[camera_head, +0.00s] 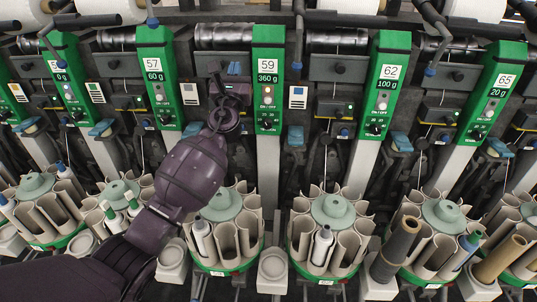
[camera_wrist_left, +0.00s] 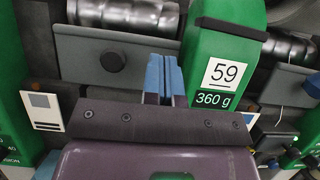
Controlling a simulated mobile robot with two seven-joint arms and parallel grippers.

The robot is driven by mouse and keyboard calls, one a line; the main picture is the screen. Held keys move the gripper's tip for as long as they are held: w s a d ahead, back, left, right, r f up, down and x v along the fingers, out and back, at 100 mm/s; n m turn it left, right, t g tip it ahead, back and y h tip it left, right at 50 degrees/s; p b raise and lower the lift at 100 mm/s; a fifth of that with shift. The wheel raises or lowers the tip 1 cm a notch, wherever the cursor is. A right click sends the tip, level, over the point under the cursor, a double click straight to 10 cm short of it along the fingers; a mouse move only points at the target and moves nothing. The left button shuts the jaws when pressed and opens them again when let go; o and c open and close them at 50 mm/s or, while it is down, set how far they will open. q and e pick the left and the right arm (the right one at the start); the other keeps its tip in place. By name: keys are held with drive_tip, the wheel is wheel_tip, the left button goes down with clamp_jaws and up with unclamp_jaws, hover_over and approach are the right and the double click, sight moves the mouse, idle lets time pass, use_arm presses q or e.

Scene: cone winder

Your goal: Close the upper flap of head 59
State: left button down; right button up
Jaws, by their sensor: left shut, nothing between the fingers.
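The head marked 59 has a green panel (camera_head: 268,95) with a 360 g display; the same panel (camera_wrist_left: 225,55) fills the upper right of the left wrist view. Left of it is a grey plate with a round black knob, which looks like the upper flap (camera_wrist_left: 85,55); in the head view the flap (camera_head: 211,66) is partly behind my gripper. My left gripper (camera_head: 234,68) is shut and empty. Its blue fingertips (camera_wrist_left: 164,75) overlap the flap's lower right part, right of the knob. I cannot tell whether they touch it. My right gripper is not in view.
Neighbouring panels 57 (camera_head: 156,85) and 62 (camera_head: 386,85) stand on either side. A shiny roller (camera_wrist_left: 125,14) lies above the flap. A small white card (camera_wrist_left: 43,110) is left of my gripper.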

use_arm(q)
drive_tip(key=v, duration=0.2)
drive_tip(key=r+p+v, duration=0.1)
drive_tip(key=v, duration=0.1)
drive_tip(key=shift+s+f+p, duration=0.15)
drive_tip(key=shift+s+p, duration=0.15)
drive_tip(key=shift+s, duration=0.25)
